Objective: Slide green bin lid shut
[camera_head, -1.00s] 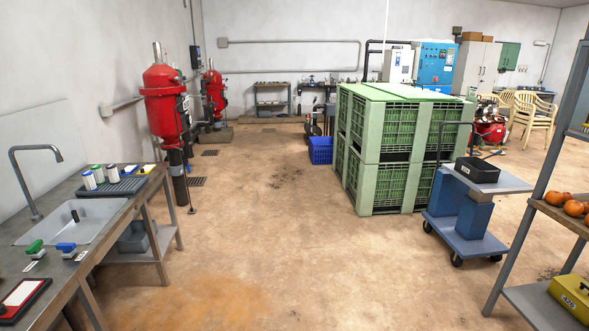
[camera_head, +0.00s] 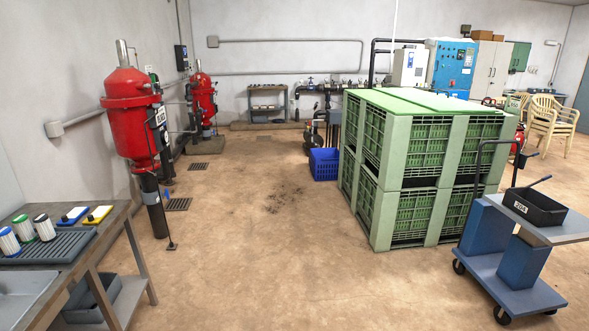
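The green bin (camera_head: 408,213) stands right of the middle in the head view, made of stacked slatted crates with pale green corner posts. Its flat green lid (camera_head: 440,101) lies on top. The lid appears as two panels with a seam between them; from here I cannot tell how far it is open. My gripper is not in view.
A blue cart (camera_head: 512,272) with a black tray (camera_head: 535,207) stands right of the bin. A blue crate (camera_head: 324,164) sits on the floor at its left. A sink bench (camera_head: 75,245) and red filter tank (camera_head: 130,105) line the left. The middle floor is clear.

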